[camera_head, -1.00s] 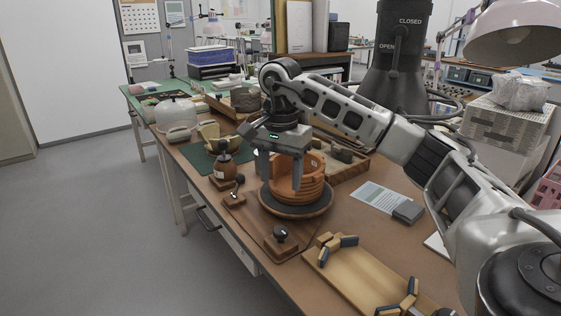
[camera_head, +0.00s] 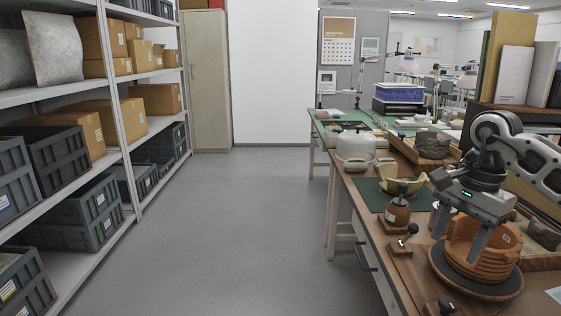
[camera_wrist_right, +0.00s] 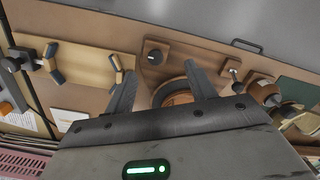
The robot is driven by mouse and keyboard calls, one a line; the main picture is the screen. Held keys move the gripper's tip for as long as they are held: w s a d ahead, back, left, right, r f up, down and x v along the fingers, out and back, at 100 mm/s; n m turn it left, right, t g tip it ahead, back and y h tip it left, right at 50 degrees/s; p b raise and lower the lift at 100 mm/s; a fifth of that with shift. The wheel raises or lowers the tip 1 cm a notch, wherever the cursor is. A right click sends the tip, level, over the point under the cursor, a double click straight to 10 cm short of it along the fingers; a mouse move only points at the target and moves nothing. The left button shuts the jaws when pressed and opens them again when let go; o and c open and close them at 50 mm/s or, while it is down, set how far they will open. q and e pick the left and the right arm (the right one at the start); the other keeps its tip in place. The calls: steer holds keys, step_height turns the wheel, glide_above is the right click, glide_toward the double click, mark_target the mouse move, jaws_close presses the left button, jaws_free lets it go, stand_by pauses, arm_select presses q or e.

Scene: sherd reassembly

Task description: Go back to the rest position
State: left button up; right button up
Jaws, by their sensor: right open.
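My right gripper (camera_head: 458,240) is open and empty, with its two fingers pointing down by the terracotta pot in the head view. One finger overlaps the pot and the other is to its left; I cannot tell whether either touches it. The pot (camera_head: 507,258), built of curved sherds with a broken rim, stands on a dark round turntable (camera_head: 458,286). In the right wrist view the spread fingers (camera_wrist_right: 160,70) show with part of the pot (camera_wrist_right: 178,98) between them. My left gripper is not in view.
Shelving (camera_head: 128,140) with boxes and dark crates lines the left. The grey floor (camera_head: 225,230) between is clear.

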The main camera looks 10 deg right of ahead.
steer(key=a+f+y, duration=0.3)
steer(key=a, duration=0.4)
steer(key=a+f+y, duration=0.2)
steer(key=a+f, duration=0.1)
steer(key=a, duration=0.4)
steer(key=s+a+r+m+t+y+p, duration=0.1)
steer(key=s+a+r+m+t+y, duration=0.15)
steer(key=a+m+y, duration=0.55)
steer(key=s+a+r+m+t+y+p, duration=0.15)
steer(key=s+a+m+t+y, duration=0.35)
steer(key=a+m, duration=0.55)
steer(key=w+d+f+m+t+h+p, duration=0.1)
steer(key=d+f+m+t+h, duration=0.3)
steer(key=m, duration=0.9)
steer(key=w+d+f+m+t+h, duration=0.1)
steer(key=d+f+m+t+h, duration=0.35)
steer(key=m, duration=0.85)
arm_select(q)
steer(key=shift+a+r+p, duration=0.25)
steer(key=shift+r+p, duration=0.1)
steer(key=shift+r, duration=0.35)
arm_select(e)
steer(key=s+d+f+m+g+h, duration=0.1)
steer(key=s+f+m+g+h, duration=0.4)
steer(key=s+f+m, duration=0.6)
steer(key=shift+d+f+g+h, duration=0.35)
steer(key=shift+f+h, duration=0.4)
steer(key=shift+h, duration=0.3)
